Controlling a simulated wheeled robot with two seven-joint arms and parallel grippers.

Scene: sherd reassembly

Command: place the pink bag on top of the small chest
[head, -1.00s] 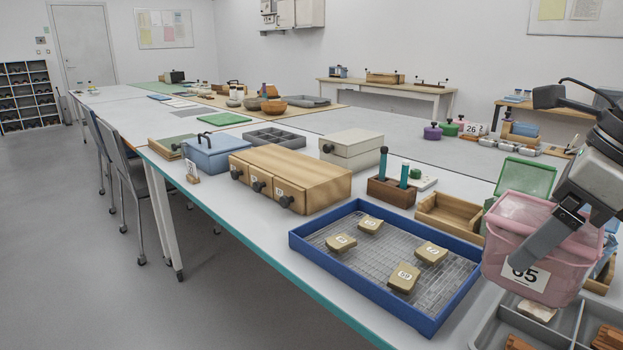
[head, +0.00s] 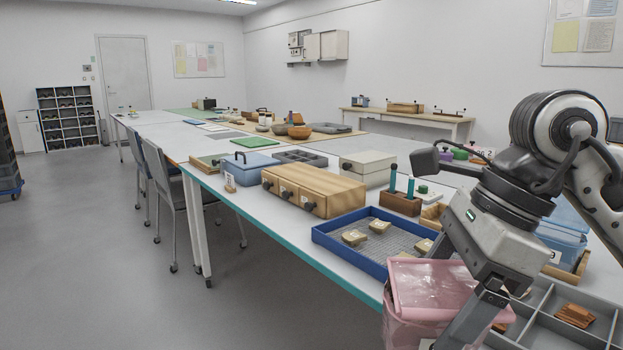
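The pink bag (head: 425,285) is at the bottom of the head view, cut off by the lower edge. My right gripper (head: 468,322) reaches down from the right with a finger across the bag's near side. It appears shut on the bag; the other finger is hidden. The bag is in front of the blue tray's near right corner. The small chest (head: 325,184) is wooden with several knobbed, labelled drawers and stands on the table left of centre. The visible part of its top is bare. My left gripper is out of view.
A blue tray (head: 335,238) with tan sherds lies between bag and chest. A wooden block with teal tubes (head: 401,204) and a cream box (head: 368,167) stand behind. A blue lidded box (head: 243,168) is left of the chest. A grey divided tray (head: 540,322) is right.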

